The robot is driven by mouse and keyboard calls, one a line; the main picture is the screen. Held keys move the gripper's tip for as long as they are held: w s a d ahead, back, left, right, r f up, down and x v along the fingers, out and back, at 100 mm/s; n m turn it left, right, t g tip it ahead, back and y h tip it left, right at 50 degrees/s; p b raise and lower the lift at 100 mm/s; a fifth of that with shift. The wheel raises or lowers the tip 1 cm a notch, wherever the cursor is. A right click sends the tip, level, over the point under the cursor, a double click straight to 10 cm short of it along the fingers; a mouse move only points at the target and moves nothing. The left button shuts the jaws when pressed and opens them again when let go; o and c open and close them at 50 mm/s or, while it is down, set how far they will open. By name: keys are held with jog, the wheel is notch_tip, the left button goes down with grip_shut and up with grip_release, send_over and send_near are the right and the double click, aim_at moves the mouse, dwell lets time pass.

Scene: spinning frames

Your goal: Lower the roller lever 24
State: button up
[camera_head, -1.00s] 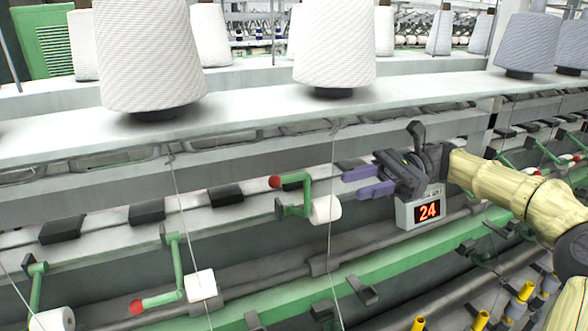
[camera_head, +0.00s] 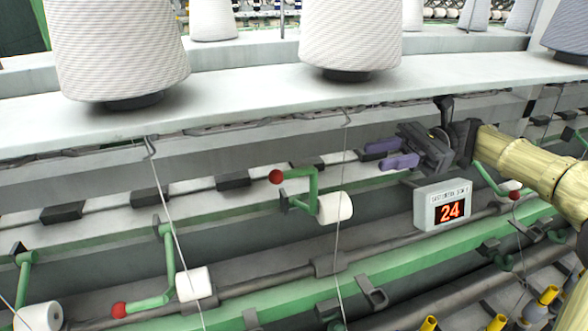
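The roller lever (camera_head: 312,192) nearest the 24 display is a green bent arm with a red ball knob (camera_head: 276,177) at its upper left end. It is raised, with a white roller (camera_head: 335,208) at its lower right. The display box (camera_head: 441,207) reads a red 24 and sits to the right of this lever. My gripper (camera_head: 388,154) is to the right of and a little above the lever, apart from it. Its two purple fingers point left with a gap between them, and nothing shows between them.
A lever (camera_head: 160,299) at lower left has its red knob down. Another lever (camera_head: 487,178) is partly behind my arm at right. Large white cones (camera_head: 350,35) stand on the ledge above. Thin threads (camera_head: 343,190) run down in front of the machine.

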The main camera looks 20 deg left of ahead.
aim_at(310, 169)
jog(key=p+x, duration=0.4)
jog(key=x, duration=1.3)
jog(key=shift+s+a, duration=0.15)
jog(key=c, duration=0.7)
grip_shut()
